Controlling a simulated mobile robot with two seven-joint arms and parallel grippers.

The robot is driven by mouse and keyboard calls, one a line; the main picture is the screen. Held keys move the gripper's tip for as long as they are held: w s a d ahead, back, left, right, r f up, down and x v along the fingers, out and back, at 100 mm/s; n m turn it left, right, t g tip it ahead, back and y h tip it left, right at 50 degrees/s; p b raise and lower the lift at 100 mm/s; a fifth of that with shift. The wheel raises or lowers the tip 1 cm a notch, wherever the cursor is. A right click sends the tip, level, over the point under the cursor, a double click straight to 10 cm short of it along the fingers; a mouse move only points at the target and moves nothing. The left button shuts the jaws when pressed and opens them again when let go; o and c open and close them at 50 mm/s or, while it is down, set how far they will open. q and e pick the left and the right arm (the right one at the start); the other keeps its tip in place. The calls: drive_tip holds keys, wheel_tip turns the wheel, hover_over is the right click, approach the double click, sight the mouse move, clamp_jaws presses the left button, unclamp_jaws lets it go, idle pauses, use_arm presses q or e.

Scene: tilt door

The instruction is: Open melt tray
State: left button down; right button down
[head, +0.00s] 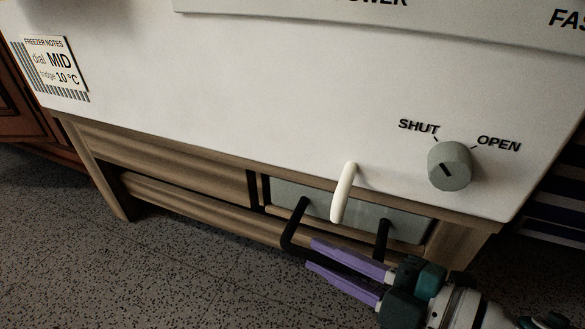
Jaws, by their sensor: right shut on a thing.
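The melt tray (372,212) is a grey-blue drawer front set in the wooden stand below the white appliance, right of centre in the head view. A black bar handle (289,233) sticks out from its front. My right gripper (309,254), with purple fingers, comes in from the lower right and is shut on this handle. The fingers hide part of the bar. Whether the tray front stands out from the frame is hard to tell. My left gripper is out of view.
A white curved handle (344,192) hangs in front of the tray's top edge. A grey knob (450,166) with SHUT and OPEN marks sits above right. The wooden stand (180,160) extends left. Speckled floor (190,270) lies clear at lower left.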

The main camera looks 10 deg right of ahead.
drive_tip(key=shift+s+a+r, duration=0.1)
idle(0.8)
drive_tip(key=shift+s+a, duration=0.2)
drive_tip(key=shift+s, duration=0.1)
drive_tip(key=s+a+p, duration=0.2)
drive_tip(key=s+a, duration=0.6)
drive_tip(key=s, duration=0.4)
drive_tip(key=shift+s+a, duration=0.3)
drive_tip(key=c, duration=0.8)
unclamp_jaws()
drive_tip(key=shift+d, duration=0.1)
drive_tip(key=shift+c, duration=0.2)
drive_tip(key=shift+s+p, duration=0.1)
drive_tip(key=shift+p, duration=0.2)
drive_tip(key=p+v, duration=0.3)
drive_tip(key=v, duration=0.6)
drive_tip(key=shift+s+d, duration=0.25)
drive_tip(key=shift+s, duration=0.05)
